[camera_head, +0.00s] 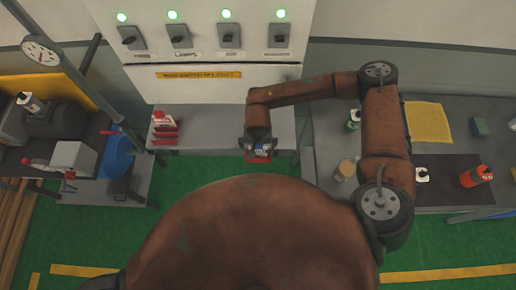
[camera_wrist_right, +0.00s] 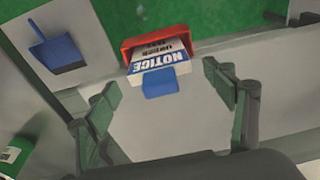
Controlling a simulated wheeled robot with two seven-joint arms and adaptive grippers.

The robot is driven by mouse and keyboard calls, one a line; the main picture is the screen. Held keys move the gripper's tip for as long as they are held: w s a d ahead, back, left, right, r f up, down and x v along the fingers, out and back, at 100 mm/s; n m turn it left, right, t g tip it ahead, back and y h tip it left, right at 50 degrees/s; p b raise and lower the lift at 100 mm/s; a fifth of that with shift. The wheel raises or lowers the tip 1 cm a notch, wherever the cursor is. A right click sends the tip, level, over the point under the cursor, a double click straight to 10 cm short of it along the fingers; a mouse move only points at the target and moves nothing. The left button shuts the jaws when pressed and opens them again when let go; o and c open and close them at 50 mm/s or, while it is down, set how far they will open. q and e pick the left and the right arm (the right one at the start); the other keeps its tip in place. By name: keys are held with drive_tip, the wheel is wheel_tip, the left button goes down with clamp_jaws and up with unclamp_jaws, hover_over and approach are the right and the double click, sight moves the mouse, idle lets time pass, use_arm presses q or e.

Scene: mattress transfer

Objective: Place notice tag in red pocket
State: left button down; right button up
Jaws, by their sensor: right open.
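In the head view the right gripper (camera_head: 259,138) is above the tag (camera_head: 263,151) at the grey shelf's front edge. My left gripper is not in view.
Red pieces (camera_head: 164,128) lie on the grey shelf (camera_head: 205,128) at left. A white panel with switches (camera_head: 205,40) stands behind. The right bench (camera_head: 330,150) holds bottles and a yellow cloth (camera_head: 427,122). The left bench holds a scale and tools.

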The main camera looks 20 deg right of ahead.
drive_tip(key=r, duration=0.4)
drive_tip(key=s+r, duration=0.1)
drive_tip(key=shift+a+r+b, duration=0.1)
drive_tip(key=shift+r+b, duration=0.3)
